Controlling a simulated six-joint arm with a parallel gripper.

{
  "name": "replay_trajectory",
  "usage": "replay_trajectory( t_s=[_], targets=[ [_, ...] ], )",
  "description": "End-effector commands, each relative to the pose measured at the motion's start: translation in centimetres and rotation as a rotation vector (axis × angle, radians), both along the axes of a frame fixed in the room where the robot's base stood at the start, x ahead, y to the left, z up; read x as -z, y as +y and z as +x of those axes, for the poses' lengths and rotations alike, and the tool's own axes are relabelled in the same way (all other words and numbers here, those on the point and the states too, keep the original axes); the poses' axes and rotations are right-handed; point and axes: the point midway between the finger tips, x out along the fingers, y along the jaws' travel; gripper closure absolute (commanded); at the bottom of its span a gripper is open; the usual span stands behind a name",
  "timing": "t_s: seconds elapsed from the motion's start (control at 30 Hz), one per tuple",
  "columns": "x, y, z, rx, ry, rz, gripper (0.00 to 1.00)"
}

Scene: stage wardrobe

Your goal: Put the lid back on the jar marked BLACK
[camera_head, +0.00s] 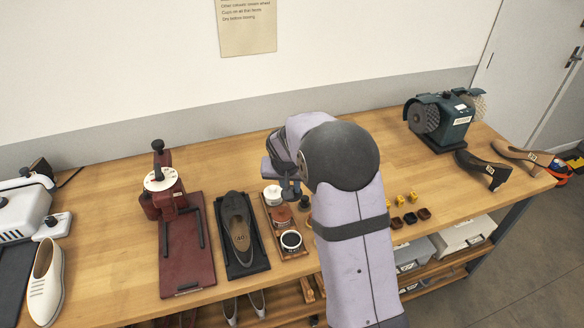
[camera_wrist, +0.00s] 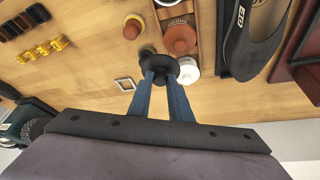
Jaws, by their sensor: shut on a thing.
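My gripper (camera_wrist: 160,76) is shut on the small knob of a dark round lid (camera_wrist: 158,62) and holds it beside the white-lidded jar. In the head view my gripper (camera_head: 290,192) is above the table at the tray's far end, partly hidden by my arm. The jar with a white rim and dark contents (camera_head: 291,241) stands open at the tray's near end; only its edge shows in the wrist view (camera_wrist: 167,2). Its marking is unreadable here. A brown-lidded jar (camera_head: 281,216) is in the middle, and a white-lidded jar (camera_head: 271,195) at the far end.
The wooden tray (camera_head: 277,232) lies right of a shoe on a black mat (camera_head: 238,226). A small dark item (camera_head: 304,203) stands right of the tray. Yellow pieces (camera_head: 402,199) and dark pieces (camera_head: 410,217) lie further right. A grinder (camera_head: 440,119) stands at the back right.

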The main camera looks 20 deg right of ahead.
Motion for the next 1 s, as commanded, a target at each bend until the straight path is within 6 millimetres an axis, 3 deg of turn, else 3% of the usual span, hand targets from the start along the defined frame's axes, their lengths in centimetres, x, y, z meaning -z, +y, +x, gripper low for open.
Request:
replay_trajectory(
  t_s=[0.2,0.4,0.6,1.0],
  targets=[
    [-0.3,1.7,-5.2,-0.088,0.004,0.011,1.00],
    [-0.1,2.7,-8.5,-0.140,0.005,0.023,1.00],
    [0.1,3.2,-10.0,-0.162,0.005,0.029,1.00],
    [0.7,3.2,-10.2,-0.164,0.005,0.029,1.00]
  ],
)
